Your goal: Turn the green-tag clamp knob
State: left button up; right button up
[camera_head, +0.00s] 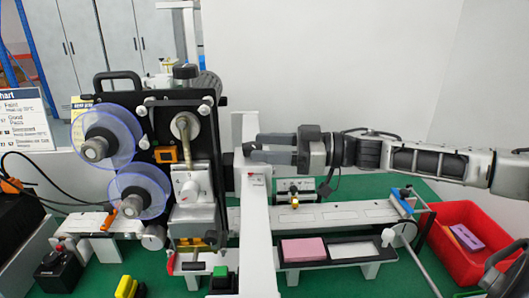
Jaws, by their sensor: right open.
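The black coder machine (160,130) stands at the left with two clear blue-rimmed reels on its face. My left gripper is not in view.
A white upright post (256,215) stands right of the machine. A white rail (340,214) runs right from it, and a pink block (304,250) lies on a lower tray. A red bin (470,215) is at the right. Yellow pieces (127,287) lie at the front.

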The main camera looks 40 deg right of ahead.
jog(key=shift+w+a, duration=0.3)
jog(key=shift+c, duration=0.4)
jog(key=c, duration=0.9)
jog(key=shift+r, duration=0.1)
